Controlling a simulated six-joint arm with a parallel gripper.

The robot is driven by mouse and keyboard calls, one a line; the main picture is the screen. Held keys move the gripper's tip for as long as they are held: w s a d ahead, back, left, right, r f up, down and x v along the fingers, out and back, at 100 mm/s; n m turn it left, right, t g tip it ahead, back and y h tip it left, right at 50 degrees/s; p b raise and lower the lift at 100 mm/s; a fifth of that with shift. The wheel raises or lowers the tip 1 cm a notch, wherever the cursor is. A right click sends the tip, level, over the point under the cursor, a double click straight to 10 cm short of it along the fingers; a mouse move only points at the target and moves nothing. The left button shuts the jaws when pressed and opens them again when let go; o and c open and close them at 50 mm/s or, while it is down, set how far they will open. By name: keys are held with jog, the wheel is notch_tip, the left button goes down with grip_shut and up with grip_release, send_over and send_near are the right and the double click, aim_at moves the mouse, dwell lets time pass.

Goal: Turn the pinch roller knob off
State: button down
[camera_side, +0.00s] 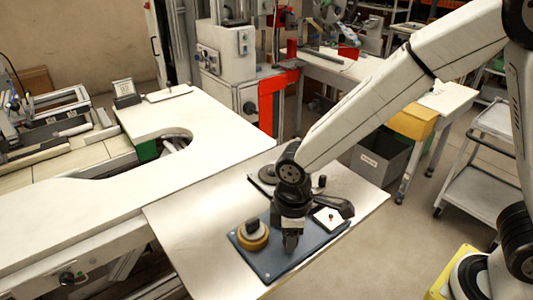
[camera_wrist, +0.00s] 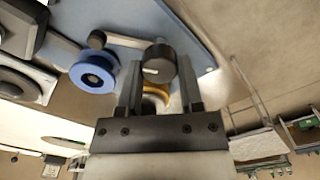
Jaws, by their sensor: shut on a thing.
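The pinch roller knob (camera_wrist: 158,62) is a dark round knob with a short white mark on its face, seen in the wrist view between my two fingertips. My gripper (camera_wrist: 159,70) is shut on it, one finger on each side. In the side view my gripper (camera_side: 290,242) points straight down over the blue-grey plate (camera_side: 271,268) and hides the knob. The exact angle of the knob is hard to tell.
An orange-yellow reel (camera_side: 252,239) with a dark top sits on the plate left of my gripper. A white square piece (camera_side: 328,219) with a red dot is to the right. A blue roller (camera_wrist: 93,73) lies near the knob. Bare table (camera_side: 190,240) is free at left.

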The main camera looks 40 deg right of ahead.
jog(key=m, duration=0.3)
jog(key=shift+m, duration=2.2)
jog(key=shift+c, duration=1.2)
grip_release()
jog(key=shift+r, duration=0.15)
jog(key=shift+r, duration=3.8)
